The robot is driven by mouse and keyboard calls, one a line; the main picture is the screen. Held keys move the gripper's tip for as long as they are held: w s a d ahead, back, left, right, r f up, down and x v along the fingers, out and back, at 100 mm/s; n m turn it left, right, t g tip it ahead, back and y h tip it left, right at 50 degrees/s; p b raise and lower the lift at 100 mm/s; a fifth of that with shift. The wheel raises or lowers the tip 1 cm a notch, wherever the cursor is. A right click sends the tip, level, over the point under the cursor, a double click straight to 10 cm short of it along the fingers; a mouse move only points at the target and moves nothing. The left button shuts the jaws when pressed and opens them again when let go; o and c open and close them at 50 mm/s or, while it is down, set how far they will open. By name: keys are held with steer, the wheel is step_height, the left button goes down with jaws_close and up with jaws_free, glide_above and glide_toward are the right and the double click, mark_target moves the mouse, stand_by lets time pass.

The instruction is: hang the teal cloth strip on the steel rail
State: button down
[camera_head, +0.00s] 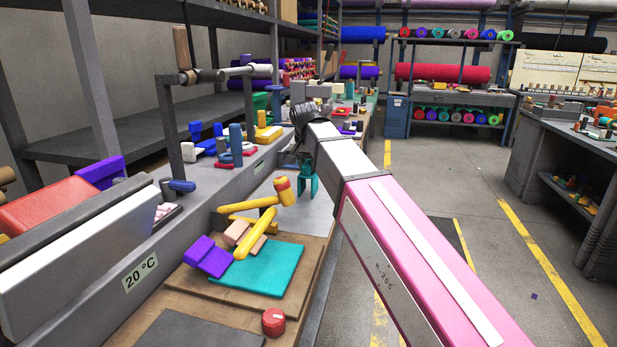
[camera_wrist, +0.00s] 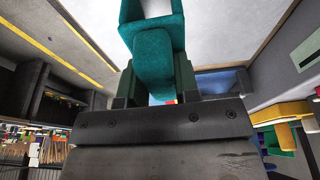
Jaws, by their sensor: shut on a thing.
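The teal cloth strip (camera_wrist: 158,55) is between the fingers of my gripper (camera_wrist: 157,85) in the wrist view. It extends away from the fingers, and its far end is cut off by the frame's top edge. In the head view the strip (camera_head: 307,184) shows small below my wrist, above the grey bench top; my arm hides part of it, and my fingertips are hard to make out. The steel rail (camera_head: 215,74) runs level between two grey uprights at the left back of the bench. My gripper is to the right of the rail and lower, apart from it.
A brown wooden piece (camera_head: 182,48) stands up at the rail's left end. The right aisle floor is free.

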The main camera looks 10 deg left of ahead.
steer(key=shift+w+v, duration=0.25)
steer(key=shift+v, duration=0.75)
steer(key=shift+w+v, duration=0.2)
steer(key=shift+v, duration=0.6)
steer(key=shift+w+v, duration=0.2)
steer(key=shift+v, duration=0.6)
steer(key=shift+w+v, duration=0.2)
steer(key=shift+v, duration=0.6)
steer(key=shift+s+d+r, duration=0.1)
